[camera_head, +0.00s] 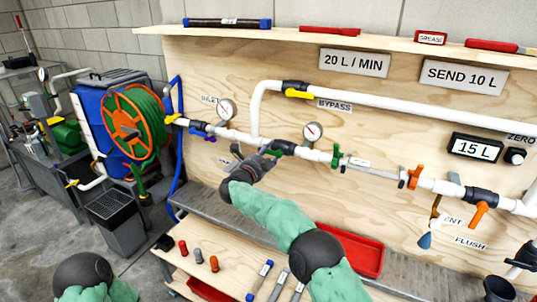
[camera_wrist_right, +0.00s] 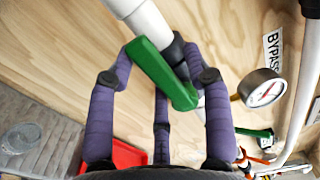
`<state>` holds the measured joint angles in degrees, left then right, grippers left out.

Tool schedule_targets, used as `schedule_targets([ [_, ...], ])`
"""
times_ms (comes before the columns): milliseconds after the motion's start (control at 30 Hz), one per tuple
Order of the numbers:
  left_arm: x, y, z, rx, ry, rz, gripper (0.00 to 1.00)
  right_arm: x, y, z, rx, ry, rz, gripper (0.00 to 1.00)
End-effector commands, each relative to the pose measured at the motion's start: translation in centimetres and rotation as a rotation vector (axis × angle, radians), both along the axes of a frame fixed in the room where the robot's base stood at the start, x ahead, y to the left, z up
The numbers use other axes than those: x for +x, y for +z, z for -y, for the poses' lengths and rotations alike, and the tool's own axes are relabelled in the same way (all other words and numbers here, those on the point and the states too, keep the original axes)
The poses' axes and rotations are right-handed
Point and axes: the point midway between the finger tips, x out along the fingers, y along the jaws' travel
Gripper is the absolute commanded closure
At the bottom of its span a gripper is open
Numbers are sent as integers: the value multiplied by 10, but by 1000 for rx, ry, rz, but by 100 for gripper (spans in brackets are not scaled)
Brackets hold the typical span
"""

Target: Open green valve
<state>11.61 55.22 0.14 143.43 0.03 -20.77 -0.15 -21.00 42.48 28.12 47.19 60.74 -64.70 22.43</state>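A green lever handle (camera_head: 276,150) sits on the white pipe just left of the second gauge. In the right wrist view the green handle (camera_wrist_right: 160,75) lies slantwise across the pipe, between my purple fingers. My right gripper (camera_head: 262,160) is right at this handle and partly hides it. Its fingers (camera_wrist_right: 163,62) are spread on both sides of the handle; I see no clear grip. A second green valve (camera_head: 336,157) stands further right on the same pipe and also shows in the wrist view (camera_wrist_right: 255,133). My left gripper is out of view; only part of that arm shows at bottom left.
A pressure gauge (camera_head: 312,132) stands close right of my right gripper, another gauge (camera_head: 226,109) to its left. The white bypass pipe (camera_head: 400,108) runs above. An orange valve (camera_head: 415,177) is further right. A red tray (camera_head: 352,250) lies below.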

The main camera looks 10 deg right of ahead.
Motion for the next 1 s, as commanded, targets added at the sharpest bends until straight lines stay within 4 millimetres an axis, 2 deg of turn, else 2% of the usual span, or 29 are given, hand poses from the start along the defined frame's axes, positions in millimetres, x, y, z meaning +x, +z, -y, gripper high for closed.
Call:
schedule_targets([
  [267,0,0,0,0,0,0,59,0,0,-1,-3,1,-1,47],
  [433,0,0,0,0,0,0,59,-11,1,-9,-3,4,-2,47],
  [800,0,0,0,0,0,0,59,-69,1,-48,-3,3,-2,47],
  [1000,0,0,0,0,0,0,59,-91,1,-63,-1,2,0,47],
])
